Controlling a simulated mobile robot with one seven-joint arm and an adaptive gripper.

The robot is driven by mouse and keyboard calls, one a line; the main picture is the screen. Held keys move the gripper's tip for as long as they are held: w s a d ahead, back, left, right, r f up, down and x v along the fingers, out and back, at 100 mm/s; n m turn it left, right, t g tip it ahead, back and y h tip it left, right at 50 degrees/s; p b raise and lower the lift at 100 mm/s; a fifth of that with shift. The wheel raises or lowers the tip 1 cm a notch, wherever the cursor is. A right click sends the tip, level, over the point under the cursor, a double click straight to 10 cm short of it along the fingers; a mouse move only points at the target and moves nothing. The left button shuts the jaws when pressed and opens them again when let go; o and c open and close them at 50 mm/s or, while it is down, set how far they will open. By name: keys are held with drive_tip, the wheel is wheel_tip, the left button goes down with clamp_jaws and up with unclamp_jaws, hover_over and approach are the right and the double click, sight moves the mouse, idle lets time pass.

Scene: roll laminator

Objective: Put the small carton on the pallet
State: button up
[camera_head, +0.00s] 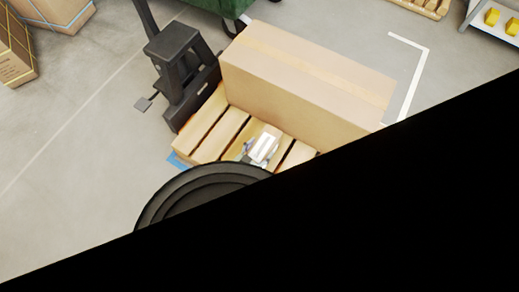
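The wooden pallet (209,136) lies at the centre, with bare slats along its near side.
A large brown carton (300,85) covers the pallet's far side. A black pallet jack (180,65) stands at its left. Strapped cartons (12,50) stand at the upper left. A shelf with yellow items (492,17) is at the upper right. My own body blocks the lower right.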

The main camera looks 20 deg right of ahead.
drive_tip(key=o, duration=0.4)
drive_tip(key=shift+c, duration=0.2)
drive_tip(key=shift+a+r, duration=0.1)
drive_tip(key=shift+r, duration=0.05)
drive_tip(key=v, duration=1.2)
drive_tip(key=shift+p, duration=0.3)
